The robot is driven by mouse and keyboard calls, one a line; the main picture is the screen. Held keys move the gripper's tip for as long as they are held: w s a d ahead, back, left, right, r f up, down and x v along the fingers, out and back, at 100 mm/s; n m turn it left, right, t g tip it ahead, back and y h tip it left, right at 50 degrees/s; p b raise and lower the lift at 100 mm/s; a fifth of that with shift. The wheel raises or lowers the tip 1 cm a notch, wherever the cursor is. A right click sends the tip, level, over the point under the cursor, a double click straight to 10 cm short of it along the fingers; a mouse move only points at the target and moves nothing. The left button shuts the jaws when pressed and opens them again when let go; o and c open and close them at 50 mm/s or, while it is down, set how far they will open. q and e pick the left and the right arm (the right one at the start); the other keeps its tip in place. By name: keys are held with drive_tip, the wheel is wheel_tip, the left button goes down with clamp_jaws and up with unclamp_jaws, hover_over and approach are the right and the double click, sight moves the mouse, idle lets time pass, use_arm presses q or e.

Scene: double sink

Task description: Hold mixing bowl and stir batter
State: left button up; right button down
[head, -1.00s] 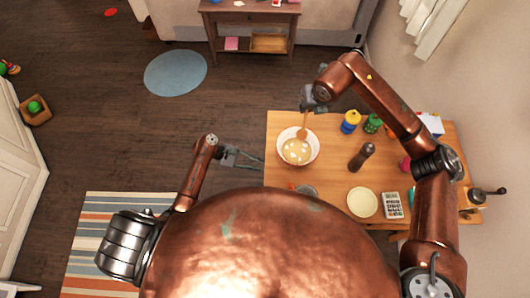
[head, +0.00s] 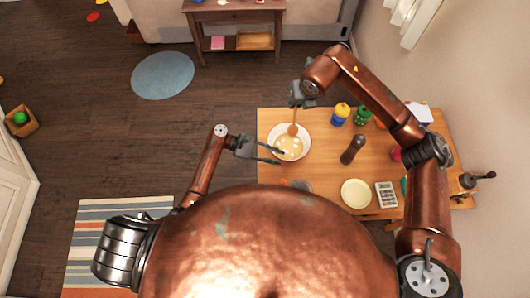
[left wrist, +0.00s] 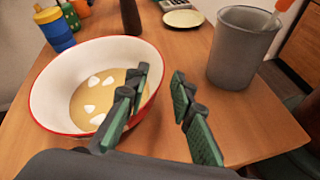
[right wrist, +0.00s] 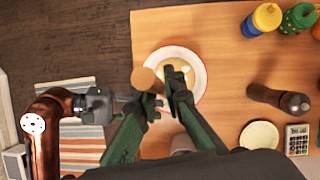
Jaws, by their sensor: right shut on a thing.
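A white mixing bowl with a red rim (head: 276,132) stands upright on the wooden table, holding pale batter with white pieces. It also shows in the left wrist view (left wrist: 48,88) and the right wrist view (right wrist: 196,62). Contact is unclear.
A grey cup (left wrist: 240,48) stands close to the bowl. A brown pepper mill (head: 352,150), yellow plate (head: 356,193), calculator (head: 386,194), blue-and-yellow bottle (head: 341,114) and green jar (head: 362,115) stand to the right. A grinder (head: 468,182) is at the table's right end.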

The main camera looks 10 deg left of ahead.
use_arm(q)
drive_tip(key=shift+x, duration=1.75)
drive_tip(key=shift+c, duration=0.2)
clamp_jaws()
drive_tip(key=shift+a, duration=0.1)
use_arm(e)
drive_tip(key=shift+s+a+f+n+y, duration=0.15)
drive_tip(key=shift+f+n+y, duration=0.4)
drive_tip(key=shift+n, duration=0.45)
drive_tip(key=n, duration=0.1)
drive_tip(key=f+n+y, duration=0.1)
drive_tip(key=shift+s+f+n, duration=0.2)
drive_tip(key=shift+n, duration=0.2)
drive_tip(key=n+y, duration=0.1)
drive_tip(key=n, duration=0.1)
drive_tip(key=f+n+g+y, duration=0.1)
drive_tip(key=n, duration=0.1)
drive_tip(key=shift+f, duration=0.15)
wheel_tip(320, 180, down, 13)
drive_tip(key=shift+r, duration=0.2)
